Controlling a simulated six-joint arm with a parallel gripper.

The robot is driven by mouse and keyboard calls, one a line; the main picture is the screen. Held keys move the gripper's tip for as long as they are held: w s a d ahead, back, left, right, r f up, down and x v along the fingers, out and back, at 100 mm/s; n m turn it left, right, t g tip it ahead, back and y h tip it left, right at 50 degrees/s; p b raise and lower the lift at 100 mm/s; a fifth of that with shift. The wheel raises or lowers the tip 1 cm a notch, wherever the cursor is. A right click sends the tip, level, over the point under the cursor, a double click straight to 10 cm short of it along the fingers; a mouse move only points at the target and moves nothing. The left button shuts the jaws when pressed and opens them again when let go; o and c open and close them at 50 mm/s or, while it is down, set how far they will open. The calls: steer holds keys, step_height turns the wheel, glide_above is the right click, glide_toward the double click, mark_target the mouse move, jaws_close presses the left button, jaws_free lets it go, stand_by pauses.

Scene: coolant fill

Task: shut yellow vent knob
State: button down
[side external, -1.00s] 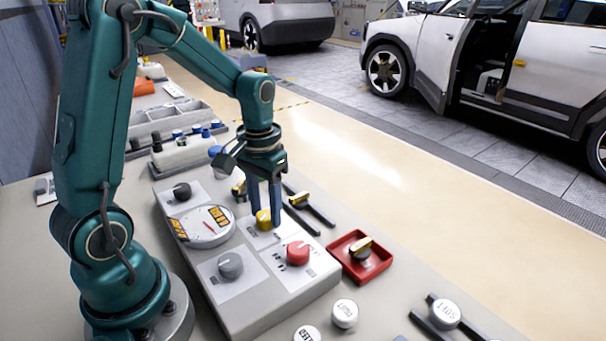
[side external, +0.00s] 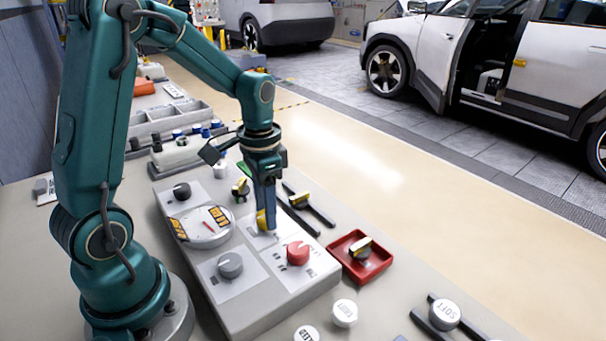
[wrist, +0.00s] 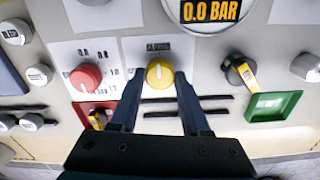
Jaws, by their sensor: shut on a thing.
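The yellow vent knob (wrist: 159,73) sits on a white label plate of the panel, between my fingertips in the wrist view. In the side external view the yellow knob (side external: 262,219) is partly hidden by my fingers. My gripper (side external: 266,210) points down at the panel and is shut on the knob; in the wrist view its two dark fingers (wrist: 160,77) reach the knob's left and right sides. A white pointer mark shows on the knob's top. The print above the knob is too small to read surely.
A red knob (side external: 298,253) and a grey knob (side external: 230,265) stand nearby on the panel. The gauge (wrist: 212,12) reads 0.0 BAR. Loose white caps (side external: 344,313) lie in front.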

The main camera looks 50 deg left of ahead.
steer(key=shift+c, duration=1.9)
jaws_free()
steer(key=shift+r, duration=0.1)
steer(key=shift+r, duration=2.5)
